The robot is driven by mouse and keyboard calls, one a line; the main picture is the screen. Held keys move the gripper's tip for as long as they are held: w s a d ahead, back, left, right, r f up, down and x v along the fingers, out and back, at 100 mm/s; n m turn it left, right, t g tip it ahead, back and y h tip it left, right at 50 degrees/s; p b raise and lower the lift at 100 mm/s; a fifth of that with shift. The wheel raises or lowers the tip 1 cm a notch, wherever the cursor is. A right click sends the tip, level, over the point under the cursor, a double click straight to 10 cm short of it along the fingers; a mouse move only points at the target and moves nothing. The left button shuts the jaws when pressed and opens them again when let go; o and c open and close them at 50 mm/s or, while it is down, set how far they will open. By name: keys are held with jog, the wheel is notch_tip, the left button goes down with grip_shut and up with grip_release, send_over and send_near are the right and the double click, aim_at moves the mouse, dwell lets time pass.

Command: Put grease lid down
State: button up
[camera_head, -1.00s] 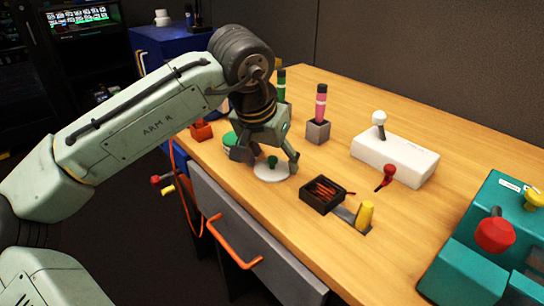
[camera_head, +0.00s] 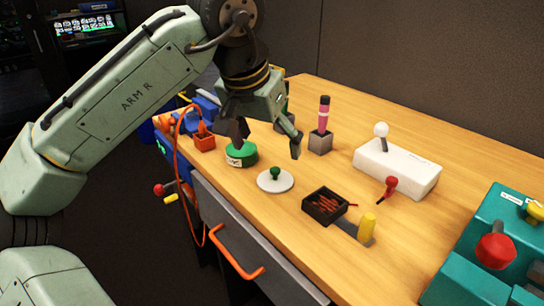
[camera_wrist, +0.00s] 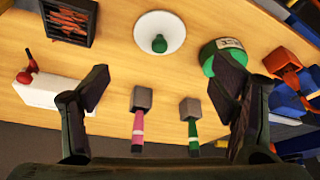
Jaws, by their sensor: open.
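The grease lid (camera_head: 276,181) is a white disc with a green knob, lying flat on the wooden table, knob up. It also shows in the wrist view (camera_wrist: 160,36), beyond my fingertips. A green grease tin (camera_head: 241,154) with a pale label stands just left of and behind the lid; it shows at the right in the wrist view (camera_wrist: 222,55). My gripper (camera_head: 268,140) is open and empty, in the air above and behind the lid, apart from it. In the wrist view my gripper's fingers (camera_wrist: 168,90) are spread wide with nothing between them.
A black tray of reddish pieces (camera_head: 325,205) and a yellow handle (camera_head: 367,227) sit right of the lid. A pink marker in a grey block (camera_head: 322,125), a white joystick box (camera_head: 398,167), a teal panel (camera_head: 470,245) and an orange holder (camera_head: 204,141) stand around. Table is clear around the lid.

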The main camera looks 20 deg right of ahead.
jog(key=shift+v, duration=1.8)
